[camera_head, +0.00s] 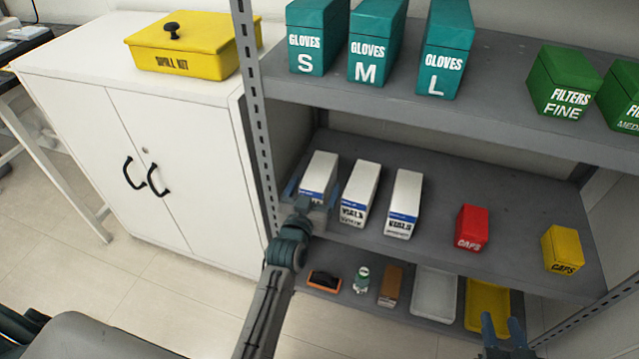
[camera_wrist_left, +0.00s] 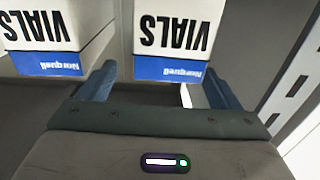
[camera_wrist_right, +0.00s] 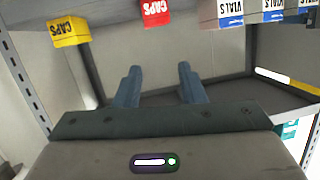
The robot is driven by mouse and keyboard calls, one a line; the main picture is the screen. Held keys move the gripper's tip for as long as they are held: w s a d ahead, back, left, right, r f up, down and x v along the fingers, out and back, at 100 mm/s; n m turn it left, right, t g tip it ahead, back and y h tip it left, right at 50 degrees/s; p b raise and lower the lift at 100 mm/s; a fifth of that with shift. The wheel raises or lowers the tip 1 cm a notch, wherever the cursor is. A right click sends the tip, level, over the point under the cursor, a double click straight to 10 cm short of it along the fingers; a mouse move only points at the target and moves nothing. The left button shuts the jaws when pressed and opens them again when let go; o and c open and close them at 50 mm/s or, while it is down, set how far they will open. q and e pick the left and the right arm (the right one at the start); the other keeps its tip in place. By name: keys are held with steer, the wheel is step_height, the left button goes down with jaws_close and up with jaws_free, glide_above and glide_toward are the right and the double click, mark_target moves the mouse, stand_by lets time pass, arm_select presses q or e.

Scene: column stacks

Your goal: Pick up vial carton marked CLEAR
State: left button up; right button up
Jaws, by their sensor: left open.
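Three white vial cartons with blue bands stand in a row on the middle shelf: a left one (camera_head: 320,172), a middle one (camera_head: 359,188) and a right one (camera_head: 404,196). Each reads VIALS; the smaller line below is too small to read, so I cannot tell which says CLEAR. My left gripper (camera_head: 313,188) is open, its fingers either side of the left carton. In the left wrist view that carton (camera_wrist_left: 174,35) appears upside down between the fingers, with the middle carton (camera_wrist_left: 58,30) beside it. My right gripper (camera_head: 503,325) is open and empty, low at the right.
A red caps box (camera_head: 471,228) and a yellow caps box (camera_head: 563,249) stand to the right on the middle shelf (camera_head: 520,200). Glove boxes (camera_head: 376,45) and green filter boxes (camera_head: 564,85) fill the shelf above. A perforated post (camera_head: 257,120) rises close left of the cartons.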

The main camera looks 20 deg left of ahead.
mark_target(317, 177)
arm_select(q)
steer(key=w, duration=0.3)
steer(key=w+b, duration=0.1)
steer(key=shift+w+a+f, duration=0.15)
steer(key=shift+a+f, duration=0.15)
steer(key=shift+a, duration=0.1)
steer(key=shift+w, duration=0.35)
steer(key=shift+r, duration=0.15)
steer(key=c, duration=1.4)
arm_select(e)
steer(key=r+t, duration=0.1)
steer(key=w+r+t, duration=0.1)
steer(key=r, duration=0.1)
steer(key=w+r+t, duration=0.1)
steer(key=r, duration=0.1)
steer(key=shift+d+r, duration=0.1)
steer(key=shift+d, duration=0.15)
steer(key=shift+w, duration=0.1)
